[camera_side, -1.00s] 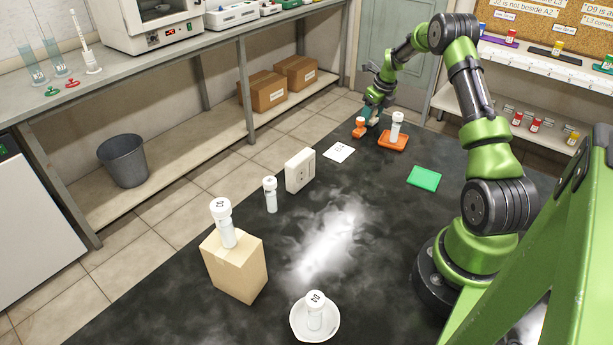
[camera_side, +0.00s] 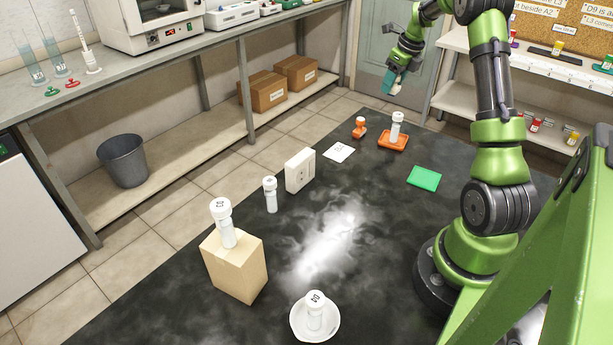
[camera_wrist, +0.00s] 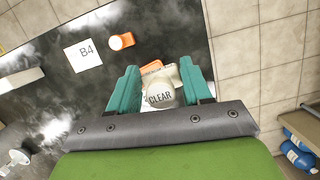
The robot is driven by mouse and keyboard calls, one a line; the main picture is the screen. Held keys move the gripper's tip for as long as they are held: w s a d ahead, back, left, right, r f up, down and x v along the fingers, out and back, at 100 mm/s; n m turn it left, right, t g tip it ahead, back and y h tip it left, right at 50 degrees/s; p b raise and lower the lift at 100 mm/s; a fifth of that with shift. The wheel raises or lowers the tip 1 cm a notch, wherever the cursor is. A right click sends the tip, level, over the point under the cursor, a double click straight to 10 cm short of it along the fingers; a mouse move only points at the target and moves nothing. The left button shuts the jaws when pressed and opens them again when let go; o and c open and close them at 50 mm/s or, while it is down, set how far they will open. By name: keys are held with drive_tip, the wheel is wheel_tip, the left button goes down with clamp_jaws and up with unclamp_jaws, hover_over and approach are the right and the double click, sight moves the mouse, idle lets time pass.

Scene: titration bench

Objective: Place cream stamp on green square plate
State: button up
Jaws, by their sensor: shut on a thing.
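My gripper (camera_side: 394,84) is raised above the far end of the dark table. In the wrist view its teal fingers (camera_wrist: 160,92) are shut on the cream stamp (camera_wrist: 160,96), whose round top reads "CLEAR". The lower part of the stamp is mostly hidden in that view. The green square plate (camera_side: 424,178) lies flat and empty on the table, nearer the side camera than the gripper. It does not show in the wrist view.
A white card (camera_side: 339,152), white box (camera_side: 299,170), another vial (camera_side: 270,195), a cardboard block (camera_side: 236,267) and a white dish (camera_side: 297,325) also occupy the table.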

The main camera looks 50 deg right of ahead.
sight(421, 180)
drive_tip(key=s+a+n+y, duration=0.1)
drive_tip(key=s+a+n, duration=0.2)
drive_tip(key=s, duration=0.2)
drive_tip(key=s+a+f+n, duration=0.1)
drive_tip(key=s+a+n, duration=0.2)
drive_tip(key=s, duration=0.2)
drive_tip(key=shift+s+y, duration=0.2)
drive_tip(key=shift+y, duration=0.2)
drive_tip(key=s+a+f+n, duration=0.1)
drive_tip(key=s+a+n, duration=0.1)
drive_tip(key=n, duration=0.1)
drive_tip(key=s+a+f+n+g+y, duration=0.1)
drive_tip(key=s+a+n, duration=0.2)
drive_tip(key=s+a+f+n+g, duration=0.1)
drive_tip(key=s+a+n, duration=0.2)
drive_tip(key=shift+a+f+y, duration=0.1)
drive_tip(key=shift+a+y, duration=0.05)
drive_tip(key=shift+y, duration=0.15)
drive_tip(key=shift+s+a+f+n+g, duration=0.1)
drive_tip(key=shift+f+n, duration=0.25)
drive_tip(key=shift+f, duration=1.05)
drive_tip(key=shift+w+f+n+g, duration=0.1)
drive_tip(key=shift+f+n, duration=0.3)
drive_tip(key=shift+f, duration=0.95)
drive_tip(key=shift+s+a+f+n+g, duration=0.1)
drive_tip(key=shift+f+n, duration=0.25)
drive_tip(key=shift+f, duration=1.05)
drive_tip(key=shift+f, duration=0.1)
drive_tip(key=o, duration=1)
drive_tip(key=shift+o, duration=0.2)
